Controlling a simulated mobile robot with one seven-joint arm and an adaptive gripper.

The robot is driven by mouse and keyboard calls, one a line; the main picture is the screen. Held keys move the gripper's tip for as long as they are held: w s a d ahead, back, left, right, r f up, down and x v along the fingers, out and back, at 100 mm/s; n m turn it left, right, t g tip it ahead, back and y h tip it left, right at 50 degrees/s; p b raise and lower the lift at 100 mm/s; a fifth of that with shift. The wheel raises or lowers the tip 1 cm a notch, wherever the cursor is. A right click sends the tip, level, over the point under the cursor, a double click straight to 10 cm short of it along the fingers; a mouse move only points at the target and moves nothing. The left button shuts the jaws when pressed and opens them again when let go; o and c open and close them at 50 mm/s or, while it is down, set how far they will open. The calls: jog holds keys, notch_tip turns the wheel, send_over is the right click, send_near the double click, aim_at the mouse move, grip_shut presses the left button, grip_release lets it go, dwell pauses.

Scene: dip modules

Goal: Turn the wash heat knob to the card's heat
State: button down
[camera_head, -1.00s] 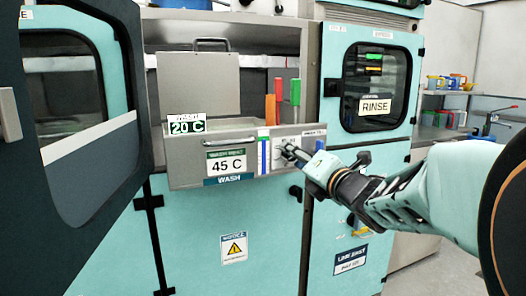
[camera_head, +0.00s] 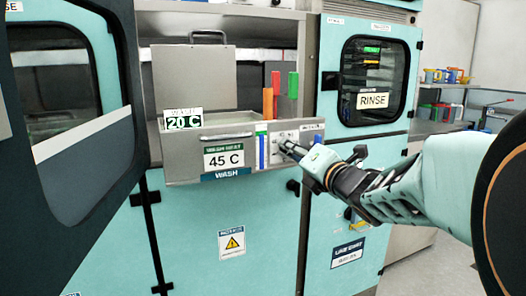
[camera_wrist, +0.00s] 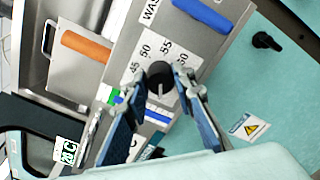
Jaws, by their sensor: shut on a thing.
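The wash heat knob (camera_wrist: 160,74) is dark and round, on a light dial plate with numbers 45, 50, 55 and 60 around it in the wrist view. My gripper (camera_wrist: 166,94) is shut on it, one finger on each side. A pale mark shows on the knob; its exact setting is hard to read. In the head view my gripper (camera_head: 286,148) covers most of the knob at the right of the drawer front. The card (camera_head: 223,157) reads wash heat 45 C. A green display (camera_head: 184,121) on the drawer's left rim reads 20 C.
The wash drawer (camera_head: 190,170) juts out from the teal machine. Orange, red and green upright pieces (camera_head: 293,85) stand behind its right end. An open dark door (camera_head: 70,150) is at left. A rinse door (camera_head: 375,80) is at right. Another dark knob (camera_wrist: 266,41) sits nearby.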

jog(key=shift+m, duration=0.3)
jog(key=shift+m+p, duration=1.9)
jog(key=shift+m, duration=8.1)
jog(key=c, duration=1.6)
grip_release()
